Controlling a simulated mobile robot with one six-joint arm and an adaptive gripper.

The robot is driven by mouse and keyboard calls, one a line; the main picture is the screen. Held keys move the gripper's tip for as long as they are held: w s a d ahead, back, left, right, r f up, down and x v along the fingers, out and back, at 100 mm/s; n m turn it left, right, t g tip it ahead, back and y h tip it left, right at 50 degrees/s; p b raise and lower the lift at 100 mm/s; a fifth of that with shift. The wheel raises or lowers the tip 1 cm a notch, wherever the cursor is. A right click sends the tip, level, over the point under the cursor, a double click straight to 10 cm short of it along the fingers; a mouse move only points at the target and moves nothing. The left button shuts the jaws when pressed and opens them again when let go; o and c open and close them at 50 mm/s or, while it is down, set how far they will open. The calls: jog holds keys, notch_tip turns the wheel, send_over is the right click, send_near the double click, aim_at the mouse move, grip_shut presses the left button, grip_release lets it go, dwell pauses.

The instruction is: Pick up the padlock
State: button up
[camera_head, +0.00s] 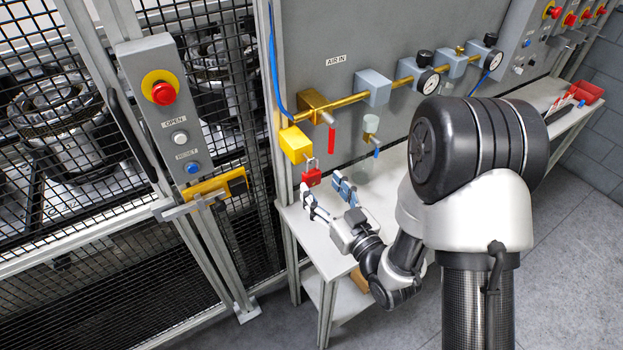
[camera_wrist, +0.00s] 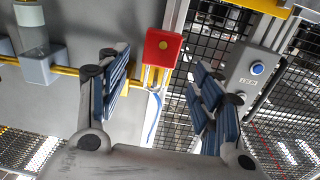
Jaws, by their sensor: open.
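The red padlock (camera_head: 312,178) hangs by its metal shackle beside a yellow block (camera_head: 295,144) on the pipe panel, above the white bench. In the wrist view the padlock (camera_wrist: 162,46) shows its red body with the shackle toward the picture's bottom. In the wrist view my gripper (camera_wrist: 163,88) has one finger on each side, with the padlock seen in the gap, a little beyond the tips. No contact is visible.
A mesh fence with a button box (camera_head: 160,110) stands to the left. The white bench (camera_head: 385,180) lies below.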

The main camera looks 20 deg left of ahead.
aim_at(314, 175)
jog(key=shift+r+x, duration=0.15)
jog(key=shift+x, duration=1.2)
jog(key=shift+r+x, duration=0.1)
jog(key=shift+x, duration=1.25)
jog(key=c, duration=1.3)
